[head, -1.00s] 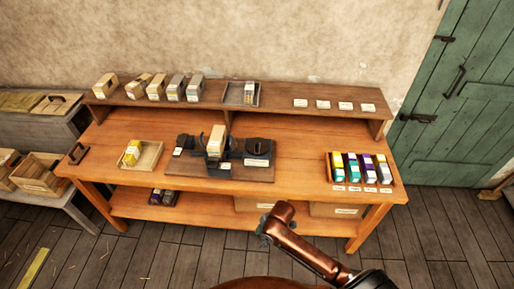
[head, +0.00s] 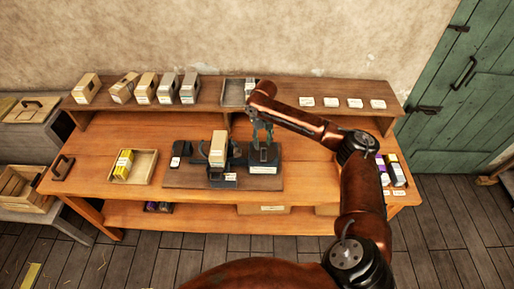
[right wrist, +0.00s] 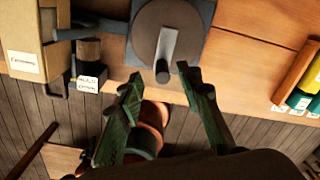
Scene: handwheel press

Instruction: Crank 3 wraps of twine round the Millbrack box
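A tan box (head: 218,147) stands upright in the winding device, on a dark baseboard (head: 190,182) at the middle of the bench. In the right wrist view the box (right wrist: 28,40) is at the left, its label too small to read surely. To its right is a round grey crank disc (right wrist: 172,35) with a handle (right wrist: 163,68) sticking out toward my camera. My right gripper (head: 263,140) is over the crank block in the head view. In the right wrist view its fingers (right wrist: 162,82) are apart, one either side of the handle's end, not closed on it. My left gripper is out of view.
Several boxes (head: 147,88) and a small tray (head: 232,92) stand on the back shelf beside pale cards (head: 330,102). A wooden tray (head: 143,172) with a yellow-labelled box is at the left. Coloured spools or packs (head: 392,170) are at the right, partly behind my right arm.

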